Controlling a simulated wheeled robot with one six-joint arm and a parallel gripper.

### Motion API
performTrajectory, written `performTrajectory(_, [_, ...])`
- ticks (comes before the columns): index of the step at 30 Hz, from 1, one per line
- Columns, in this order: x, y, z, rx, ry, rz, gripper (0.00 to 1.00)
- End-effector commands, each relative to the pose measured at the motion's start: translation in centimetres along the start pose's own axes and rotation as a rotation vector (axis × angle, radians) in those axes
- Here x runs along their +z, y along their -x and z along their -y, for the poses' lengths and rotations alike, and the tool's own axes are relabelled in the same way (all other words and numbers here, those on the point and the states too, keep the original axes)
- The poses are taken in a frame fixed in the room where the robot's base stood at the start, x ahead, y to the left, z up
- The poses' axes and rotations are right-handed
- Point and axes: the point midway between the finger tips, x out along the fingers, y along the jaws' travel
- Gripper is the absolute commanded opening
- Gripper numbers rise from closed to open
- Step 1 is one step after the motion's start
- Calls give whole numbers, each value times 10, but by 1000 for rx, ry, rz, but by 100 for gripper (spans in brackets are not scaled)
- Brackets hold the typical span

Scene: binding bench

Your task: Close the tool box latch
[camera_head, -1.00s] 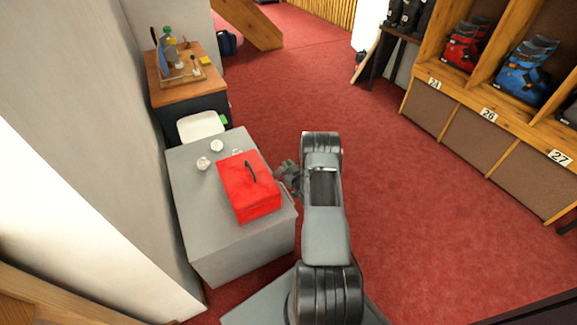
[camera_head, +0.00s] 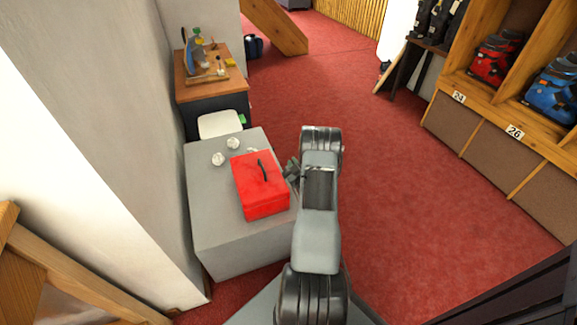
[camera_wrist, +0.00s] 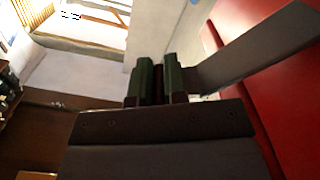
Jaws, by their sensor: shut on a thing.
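The closed red tool box (camera_head: 262,196) sits on the grey cabinet, with a black handle (camera_head: 262,170) on its lid. It also fills the right of the wrist view (camera_wrist: 262,100). My gripper (camera_head: 291,170) is at the box's right side in the head view, partly hidden by my arm. In the wrist view its green-padded fingers (camera_wrist: 158,82) are close together on a narrow dark reddish piece. This piece appears to be the latch, but its shape and its joint to the box are hidden.
The grey cabinet (camera_head: 225,210) also bears several small pale round items (camera_head: 218,159) behind and left of the box. A wall stands close on the left. Red carpet (camera_head: 400,180) is open to the right, up to the boot shelves (camera_head: 470,118).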

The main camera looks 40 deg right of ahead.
Motion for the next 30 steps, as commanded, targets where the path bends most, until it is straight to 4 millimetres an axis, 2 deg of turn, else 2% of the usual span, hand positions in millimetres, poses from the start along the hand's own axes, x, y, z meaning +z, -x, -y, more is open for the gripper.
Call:
performTrajectory(18, [-4,0,3,-1,-4,0,0])
performTrajectory(19, [-4,0,3,-2,-4,0,15])
performTrajectory(21, [-4,0,3,-1,-3,0,22])
performTrajectory(30, [-4,3,2,1,-3,1,23])
